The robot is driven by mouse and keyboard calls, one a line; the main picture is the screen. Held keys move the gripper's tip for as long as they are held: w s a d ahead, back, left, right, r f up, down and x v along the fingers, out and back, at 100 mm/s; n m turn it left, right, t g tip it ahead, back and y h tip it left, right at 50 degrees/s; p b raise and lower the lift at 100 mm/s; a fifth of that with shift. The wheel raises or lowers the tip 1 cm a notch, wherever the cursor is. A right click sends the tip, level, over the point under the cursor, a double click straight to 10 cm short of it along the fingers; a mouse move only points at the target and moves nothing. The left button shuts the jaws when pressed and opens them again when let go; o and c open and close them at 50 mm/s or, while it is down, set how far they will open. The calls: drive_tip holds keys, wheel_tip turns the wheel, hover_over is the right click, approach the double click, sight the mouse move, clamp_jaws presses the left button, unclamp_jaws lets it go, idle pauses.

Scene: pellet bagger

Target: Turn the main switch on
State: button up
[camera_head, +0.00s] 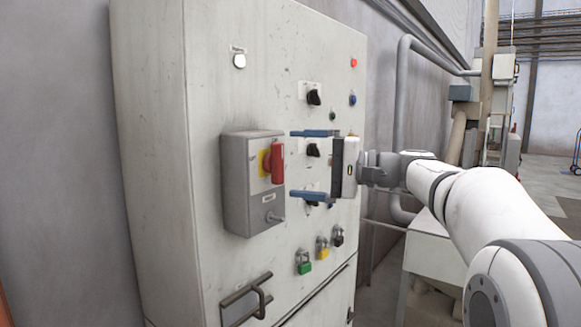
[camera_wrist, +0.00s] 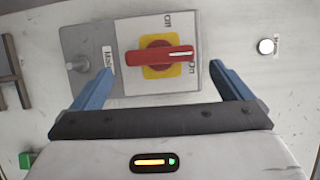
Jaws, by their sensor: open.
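The main switch is a grey box (camera_head: 235,190) on the cabinet front, with a red handle (camera_head: 277,163) on a yellow plate (camera_head: 264,163). In the wrist view the red handle (camera_wrist: 165,54) lies level across the picture, its white line toward the right. An "Off" label (camera_wrist: 168,20) is above it and an "On" label (camera_wrist: 191,66) is by its right end. In the head view the handle stands upright. My gripper (camera_head: 293,163) is open and empty, its blue fingers pointing at the box. In the wrist view the fingertips (camera_wrist: 160,69) straddle the handle, apparently short of it.
The cabinet (camera_head: 150,120) carries several black knobs, a white button (camera_head: 239,60), a red light (camera_head: 354,63) and padlocks (camera_head: 304,268) low down. A keyed lock (camera_head: 273,217) juts from the box below the handle. A door handle (camera_head: 262,300) protrudes lower left.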

drive_tip(key=v, duration=0.4)
drive_tip(key=shift+s+d, duration=0.1)
drive_tip(key=shift+d, duration=0.25)
drive_tip(key=s+a+f+m+g+h, duration=0.1)
drive_tip(key=s+f+h, duration=0.3)
drive_tip(key=f, duration=0.4)
drive_tip(key=s+a+f+h, duration=0.25)
drive_tip(key=s+f, duration=0.25)
drive_tip(key=f, duration=0.4)
drive_tip(key=s+d+f+n+h, duration=0.2)
drive_tip(key=s+d+f+h, duration=0.3)
drive_tip(key=s+f, duration=0.3)
drive_tip(key=s+d+f+n+g+h, duration=0.1)
drive_tip(key=s+d+f+h, duration=0.4)
drive_tip(key=f, duration=0.6)
drive_tip(key=s+n+h, duration=0.1)
drive_tip(key=s, duration=0.1)
drive_tip(key=shift+s+d, duration=0.4)
